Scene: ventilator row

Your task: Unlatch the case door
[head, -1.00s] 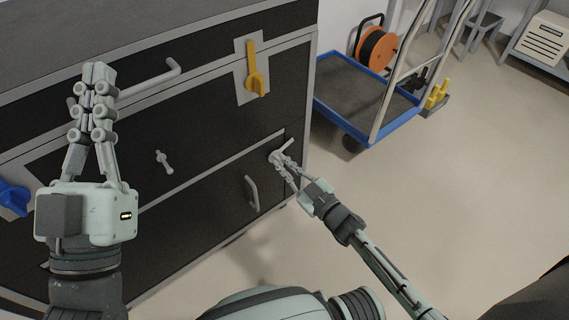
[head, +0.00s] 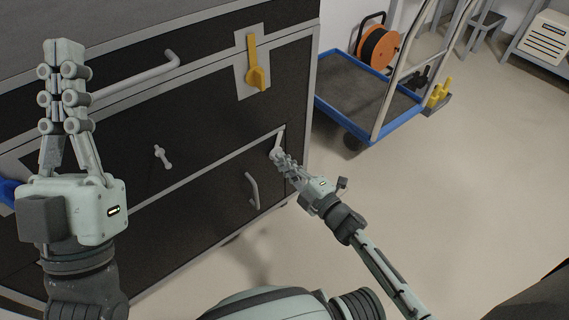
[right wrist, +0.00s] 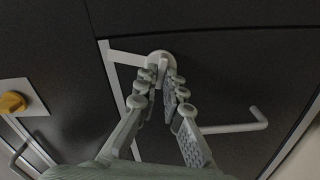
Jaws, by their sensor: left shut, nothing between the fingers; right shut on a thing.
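The black case has a lower door (head: 215,205) with a pale grey pull handle (head: 252,190). A pale grey latch (head: 280,141) sits at that door's upper right corner. In the head view its bar points steeply up. My right gripper (head: 278,157) is shut on part of the latch and partly hides it. In the right wrist view the latch's round base (right wrist: 160,56) shows at the fingertips, and the pull handle (right wrist: 235,127) lies to the right. My left gripper (head: 63,48) is shut and empty, raised in front of the case at the left.
A long grey bar handle (head: 135,80) is near my left gripper. A blue cart (head: 375,118) stands behind right. The floor at right is clear.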

